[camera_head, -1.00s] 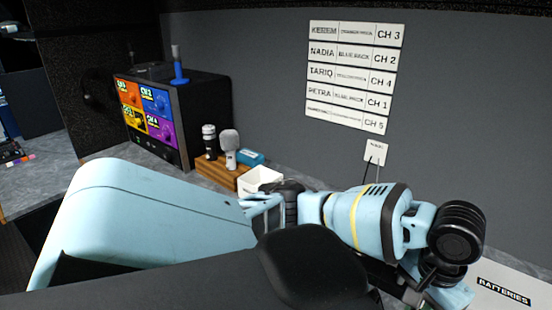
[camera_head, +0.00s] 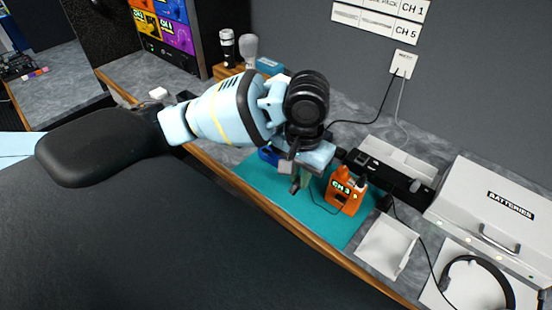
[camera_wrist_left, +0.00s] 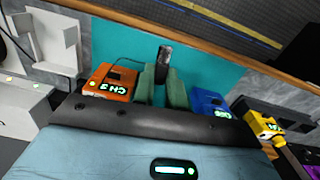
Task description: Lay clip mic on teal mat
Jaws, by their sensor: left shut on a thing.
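The teal mat (camera_head: 263,180) lies on the counter near its wooden front edge; it also fills the middle of the left wrist view (camera_wrist_left: 215,68). My left gripper (camera_head: 297,180) is over the mat, pointing down. In the left wrist view its two grey-green fingers (camera_wrist_left: 163,80) are shut on the small dark clip mic (camera_wrist_left: 165,56), whose head sticks out past the tips. I cannot tell whether the mic touches the mat. An orange CH 3 pack (camera_head: 344,192) stands on the mat beside the gripper, with a thin cable running from it. My right gripper is out of view.
A blue pack (camera_wrist_left: 208,103) is on the other side of the fingers, and a yellow pack (camera_wrist_left: 262,124) lies beyond it. A white tray (camera_head: 386,246), a batteries case (camera_head: 495,215) and headphones (camera_head: 472,280) are to the right. Bare mat shows in front of the gripper.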

